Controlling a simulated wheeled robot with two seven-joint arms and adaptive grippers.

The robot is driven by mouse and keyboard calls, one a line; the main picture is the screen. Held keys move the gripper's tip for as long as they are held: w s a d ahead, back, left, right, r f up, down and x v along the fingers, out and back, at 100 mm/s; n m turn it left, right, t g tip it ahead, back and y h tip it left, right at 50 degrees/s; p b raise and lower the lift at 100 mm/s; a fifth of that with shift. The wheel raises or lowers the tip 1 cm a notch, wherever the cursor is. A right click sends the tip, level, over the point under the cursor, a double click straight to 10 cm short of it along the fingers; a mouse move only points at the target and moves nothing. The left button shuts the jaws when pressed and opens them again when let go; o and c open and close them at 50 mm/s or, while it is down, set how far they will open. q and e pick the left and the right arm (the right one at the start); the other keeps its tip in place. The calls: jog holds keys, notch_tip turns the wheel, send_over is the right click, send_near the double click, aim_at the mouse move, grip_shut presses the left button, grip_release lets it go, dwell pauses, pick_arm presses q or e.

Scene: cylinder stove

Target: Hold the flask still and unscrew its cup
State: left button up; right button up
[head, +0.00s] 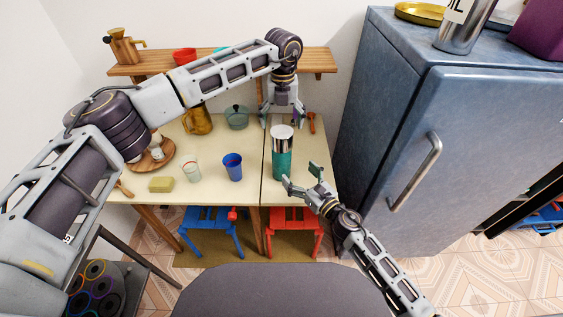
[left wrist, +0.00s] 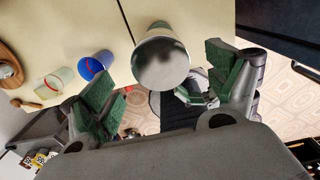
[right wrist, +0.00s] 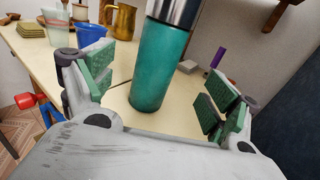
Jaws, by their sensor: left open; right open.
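The flask (head: 282,160) stands upright on the table, with a teal body and a shiny metal cup (head: 282,132) on top. My left gripper (head: 282,118) is open above it, fingers pointing down. In the left wrist view the round top of the cup (left wrist: 160,62) shows between and beyond the open fingers. My right gripper (head: 302,178) is open at the front right of the flask, low down. In the right wrist view the teal body (right wrist: 155,65) stands between the open fingers, apart from both; the cup's top is cut off by the frame.
A blue cup (head: 233,168), a glass (head: 191,170) and a yellow sponge (head: 161,185) are on the table (head: 215,188) left of the flask. A brass jug (head: 199,122) and a green pot (head: 236,118) stand behind. The fridge (head: 400,130) is close on the right.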

aim_at(282, 155)
jog(key=shift+x, duration=5.25)
jog(key=shift+c, duration=0.5)
